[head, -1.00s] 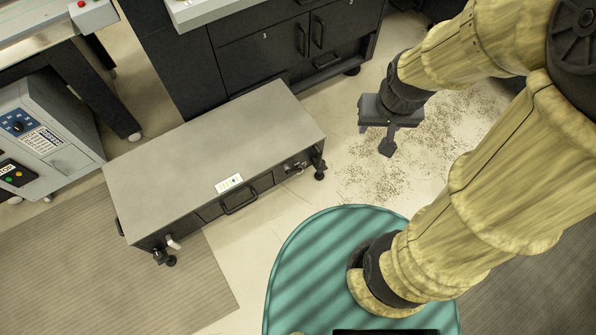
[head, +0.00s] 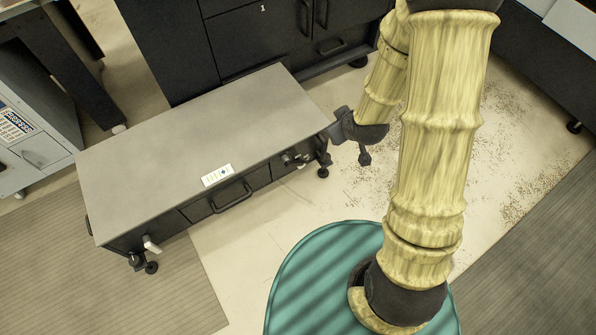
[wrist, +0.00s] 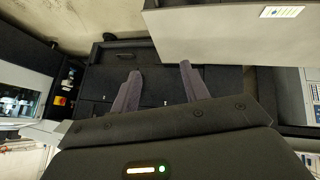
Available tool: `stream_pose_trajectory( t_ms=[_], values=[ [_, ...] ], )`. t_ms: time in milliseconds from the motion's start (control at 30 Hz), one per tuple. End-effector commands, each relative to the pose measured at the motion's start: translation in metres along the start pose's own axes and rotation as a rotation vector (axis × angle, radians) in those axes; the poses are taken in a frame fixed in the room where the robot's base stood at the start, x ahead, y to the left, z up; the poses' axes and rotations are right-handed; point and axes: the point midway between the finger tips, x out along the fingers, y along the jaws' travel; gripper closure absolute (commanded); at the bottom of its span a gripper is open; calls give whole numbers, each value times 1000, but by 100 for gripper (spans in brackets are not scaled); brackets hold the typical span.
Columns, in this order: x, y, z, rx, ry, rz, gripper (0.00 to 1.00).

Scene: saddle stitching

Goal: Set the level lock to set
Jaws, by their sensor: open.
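A low grey-topped cabinet (head: 200,150) stands on the floor. Its front has a white-handled lever (head: 151,244) at the left end and a small dark metal fitting (head: 291,158) at the right end. I cannot tell which of them is the level lock, or read any set mark. A white label (head: 218,175) lies on the top's front edge; it also shows in the wrist view (wrist: 282,12).
The front drawer handle (head: 231,198) sticks out between the two fittings. Black adjustable feet (head: 150,267) stand at the corners. A dark cabinet (head: 245,40) is close behind. Open pale floor (head: 270,225) lies in front.

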Motion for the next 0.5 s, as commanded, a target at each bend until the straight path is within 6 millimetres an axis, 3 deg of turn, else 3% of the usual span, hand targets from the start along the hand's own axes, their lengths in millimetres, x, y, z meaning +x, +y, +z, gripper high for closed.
stream_pose_trajectory(
  t_ms=[33, 100, 500],
  values=[
    [30, -11, 16, -27, 19, -1, 55],
    [54, -22, 24, -69, 58, 4, 55],
    [176, -81, 78, -273, 266, 66, 55]
  ],
)
